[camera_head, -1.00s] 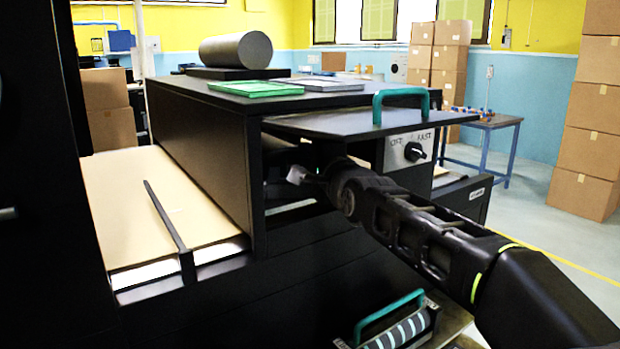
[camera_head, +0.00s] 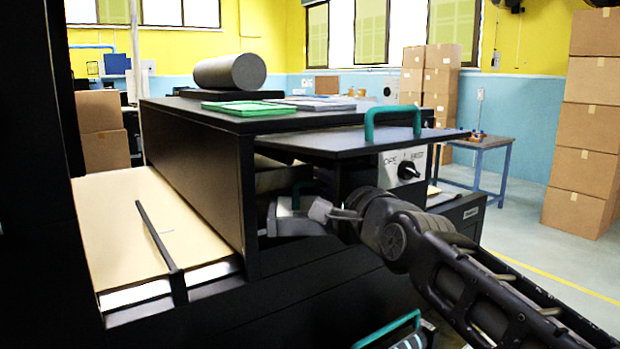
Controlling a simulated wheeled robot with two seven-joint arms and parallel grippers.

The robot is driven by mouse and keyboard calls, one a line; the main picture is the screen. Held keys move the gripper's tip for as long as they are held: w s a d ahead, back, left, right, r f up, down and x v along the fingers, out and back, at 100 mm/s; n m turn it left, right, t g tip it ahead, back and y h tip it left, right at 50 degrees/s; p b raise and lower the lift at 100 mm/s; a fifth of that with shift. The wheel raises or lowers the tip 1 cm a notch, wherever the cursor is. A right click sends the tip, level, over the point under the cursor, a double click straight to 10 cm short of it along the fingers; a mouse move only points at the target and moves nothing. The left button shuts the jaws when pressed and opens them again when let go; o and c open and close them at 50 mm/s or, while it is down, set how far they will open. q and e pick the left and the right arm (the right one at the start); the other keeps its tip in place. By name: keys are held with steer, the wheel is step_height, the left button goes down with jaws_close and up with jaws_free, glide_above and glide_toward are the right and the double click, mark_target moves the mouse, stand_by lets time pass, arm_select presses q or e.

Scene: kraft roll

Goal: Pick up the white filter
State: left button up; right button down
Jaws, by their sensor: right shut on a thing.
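A pale, flat grey-white frame (camera_head: 318,103), which may be the white filter, lies on top of the black machine (camera_head: 200,170), beside a green frame (camera_head: 248,108). My right gripper (camera_head: 318,210) is at the machine's front opening, under the raised lid, well below and in front of the frames. It is shut on a dark block with a teal handle (camera_head: 286,217) that shows at the opening. The fingertips are partly hidden in shadow, so the exact grip point is unclear. My left gripper is out of view.
The lid (camera_head: 345,145) with a teal handle juts out above my right arm. A knob panel (camera_head: 403,168) is right of the opening. A grey roll (camera_head: 230,72) lies on top. Another teal handle (camera_head: 388,328) is low in front. Stacked boxes (camera_head: 597,120) stand at the right.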

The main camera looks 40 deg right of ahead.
steer(key=v, duration=0.6)
steer(key=shift+s, duration=0.3)
